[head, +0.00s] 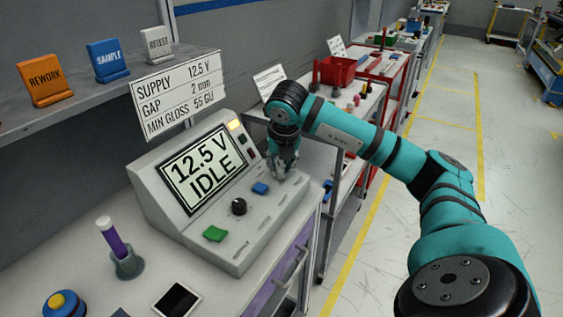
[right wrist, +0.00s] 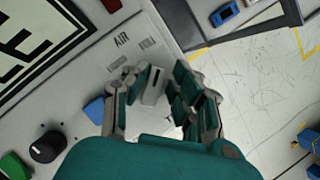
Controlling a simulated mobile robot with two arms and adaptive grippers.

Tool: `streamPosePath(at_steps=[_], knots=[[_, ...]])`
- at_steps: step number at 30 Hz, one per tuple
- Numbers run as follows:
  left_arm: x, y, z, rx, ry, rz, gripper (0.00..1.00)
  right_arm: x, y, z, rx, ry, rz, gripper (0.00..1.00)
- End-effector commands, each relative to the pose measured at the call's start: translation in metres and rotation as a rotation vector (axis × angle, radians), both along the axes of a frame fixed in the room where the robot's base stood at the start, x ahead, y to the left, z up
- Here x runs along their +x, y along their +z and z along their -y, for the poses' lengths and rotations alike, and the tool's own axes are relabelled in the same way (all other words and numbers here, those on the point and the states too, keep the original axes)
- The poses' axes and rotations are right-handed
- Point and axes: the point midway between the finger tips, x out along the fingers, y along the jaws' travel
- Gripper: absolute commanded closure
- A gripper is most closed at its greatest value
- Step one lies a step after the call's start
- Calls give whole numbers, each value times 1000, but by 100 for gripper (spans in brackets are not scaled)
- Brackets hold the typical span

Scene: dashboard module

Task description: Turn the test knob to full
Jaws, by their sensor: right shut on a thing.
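A grey test console with a sloped panel (head: 252,232) stands on the bench in the head view. Its screen (head: 205,172) reads 12.5 V IDLE. My right gripper (head: 284,168) is over the panel's far right end. In the right wrist view its fingers are shut on a light grey knob (right wrist: 153,84) with a dark pointer mark. Small labels beside the knob include "AIR"; another word is hard to read. In the head view the gripper mostly hides this knob. A separate black knob (head: 239,206) is nearer on the panel, free of the gripper. My left gripper is out of view.
A blue button (head: 260,188) and a green button (head: 215,233) are on the panel. A purple-filled tube in a stand (head: 122,250) and a dark flat device (head: 177,300) are on the bench. A shelf sign (head: 179,94) hangs behind. Open floor lies right.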

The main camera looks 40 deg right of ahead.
Motion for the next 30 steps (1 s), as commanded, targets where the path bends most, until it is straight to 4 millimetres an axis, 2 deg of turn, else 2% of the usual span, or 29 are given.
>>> streamPosePath(at_steps=[1, 17, 18, 20, 30], knots=[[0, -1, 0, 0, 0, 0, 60, 0, -4, -7, 14, 1, -4, 100], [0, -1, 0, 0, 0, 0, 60, 1, -3, -6, 15, -22, 2, 100], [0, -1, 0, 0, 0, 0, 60, 1, -2, -6, 15, -22, 2, 71], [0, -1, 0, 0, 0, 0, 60, 1, -2, -6, 14, -23, 2, 63], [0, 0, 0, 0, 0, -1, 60, 1, 0, -3, 9, -28, 3, 62]])
